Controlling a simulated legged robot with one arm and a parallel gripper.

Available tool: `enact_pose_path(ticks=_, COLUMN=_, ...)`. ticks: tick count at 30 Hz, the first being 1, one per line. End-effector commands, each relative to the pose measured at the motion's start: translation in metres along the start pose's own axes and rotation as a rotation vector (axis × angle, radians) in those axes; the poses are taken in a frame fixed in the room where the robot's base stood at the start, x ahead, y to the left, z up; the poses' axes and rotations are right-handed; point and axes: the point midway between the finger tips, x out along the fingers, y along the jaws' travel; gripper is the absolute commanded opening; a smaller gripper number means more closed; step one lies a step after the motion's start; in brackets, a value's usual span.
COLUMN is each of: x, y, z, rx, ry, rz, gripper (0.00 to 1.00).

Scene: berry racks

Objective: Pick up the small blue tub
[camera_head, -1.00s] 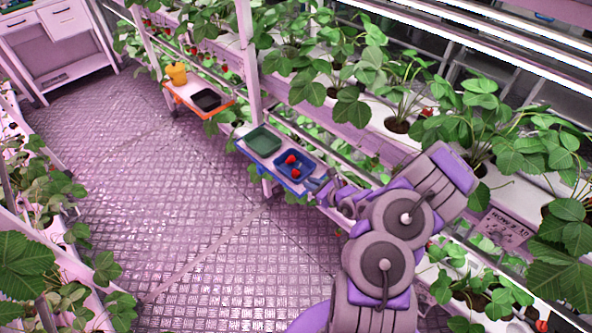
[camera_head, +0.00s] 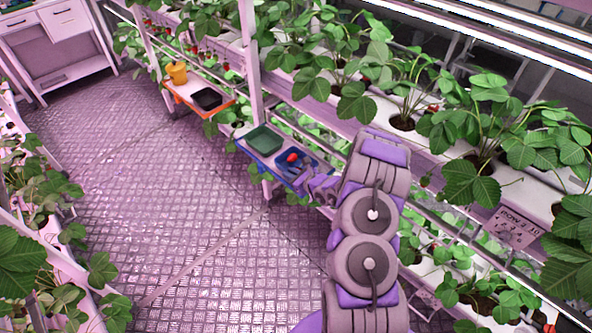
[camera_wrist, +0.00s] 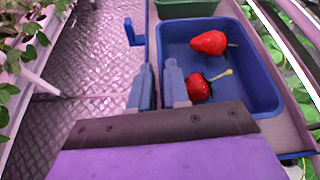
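The small blue tub (camera_wrist: 262,92) fills the right of the wrist view and holds two red strawberries. In the head view the tub (camera_head: 312,157) sits on the blue-edged shelf, partly hidden by my arm. My gripper (camera_wrist: 159,64) is at the tub's left wall in the wrist view, with a narrow gap between its two fingers. The right finger overlaps the tub's near left corner in the picture; whether it touches is unclear. In the head view my gripper (camera_head: 308,180) is at the tub's near side.
A green tub (camera_head: 264,139) stands beside the blue one. Strawberry plants hang above. A blue upright tab (camera_wrist: 134,34) stands on the shelf edge. The floor is open.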

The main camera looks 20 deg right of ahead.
Motion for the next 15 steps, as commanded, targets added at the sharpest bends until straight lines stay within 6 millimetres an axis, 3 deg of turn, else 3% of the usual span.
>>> enact_pose_path(ticks=9, x=0.0045, y=-0.0025, z=0.0002, rx=0.003, ry=-0.003, rz=-0.001, gripper=0.16)
enact_pose_path(ticks=15, x=0.0046, y=-0.0023, z=0.0003, rx=0.002, ry=-0.003, rz=-0.001, gripper=0.00)
